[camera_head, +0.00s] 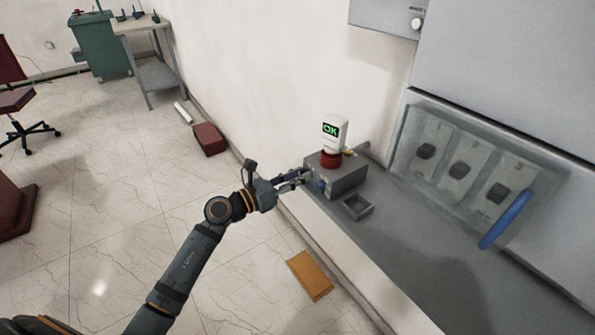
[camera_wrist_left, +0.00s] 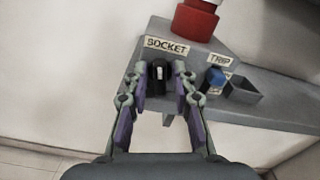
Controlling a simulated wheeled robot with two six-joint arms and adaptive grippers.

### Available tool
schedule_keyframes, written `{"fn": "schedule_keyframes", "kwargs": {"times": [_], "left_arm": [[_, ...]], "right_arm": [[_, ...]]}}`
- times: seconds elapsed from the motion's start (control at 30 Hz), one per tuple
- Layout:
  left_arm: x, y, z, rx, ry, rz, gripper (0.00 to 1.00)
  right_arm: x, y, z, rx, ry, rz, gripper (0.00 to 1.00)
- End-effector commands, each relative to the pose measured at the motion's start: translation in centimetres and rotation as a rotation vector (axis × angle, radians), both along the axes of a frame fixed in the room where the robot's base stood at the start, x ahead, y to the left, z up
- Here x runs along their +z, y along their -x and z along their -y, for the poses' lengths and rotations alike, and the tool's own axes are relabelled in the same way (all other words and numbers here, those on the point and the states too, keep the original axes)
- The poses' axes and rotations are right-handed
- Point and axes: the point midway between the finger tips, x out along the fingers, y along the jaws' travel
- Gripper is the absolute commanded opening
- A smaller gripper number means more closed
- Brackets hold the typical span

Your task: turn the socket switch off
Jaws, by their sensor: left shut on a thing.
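The socket switch (camera_wrist_left: 159,73) is a small black knob with a pale mark, under a "SOCKET" label on the front of a grey box (camera_head: 345,180). My left gripper (camera_head: 302,176) reaches the box's left side in the head view. In the left wrist view my left gripper (camera_wrist_left: 160,82) has its two fingers on either side of the black knob, shut on it. The knob's pale mark looks roughly upright. In the head view the knob is hidden by the fingers. My right gripper is not in view.
A blue knob (camera_wrist_left: 215,77) under a "TRIP" label sits right of the switch. A red-based device (camera_head: 335,136) showing "OK" stands on the box. A small open grey tray (camera_head: 357,207) is beside it. A clear panel with a blue handle (camera_head: 506,219) is at right.

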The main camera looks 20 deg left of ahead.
Motion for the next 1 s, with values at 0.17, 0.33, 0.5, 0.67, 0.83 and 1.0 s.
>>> {"fn": "schedule_keyframes", "kwargs": {"times": [0.17,0.33,0.5,0.67,0.83,1.0], "left_arm": [[0.5,0.0,0.0,0.000,0.132,-0.106,0.00],[0.5,-0.1,-0.1,0.001,0.260,-0.204,0.00],[0.5,-0.1,-0.1,0.000,0.388,-0.304,0.00],[0.4,-0.1,-0.2,0.000,0.509,-0.398,0.00],[0.3,-0.2,-0.2,0.000,0.635,-0.496,0.00],[0.2,-0.2,-0.2,0.000,0.756,-0.591,0.00]], "right_arm": [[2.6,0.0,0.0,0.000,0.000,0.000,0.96],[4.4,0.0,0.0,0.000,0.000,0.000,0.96],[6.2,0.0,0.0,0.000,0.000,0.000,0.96],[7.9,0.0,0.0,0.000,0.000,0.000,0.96],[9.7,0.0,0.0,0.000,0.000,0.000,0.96],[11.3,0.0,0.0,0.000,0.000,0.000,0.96]]}}
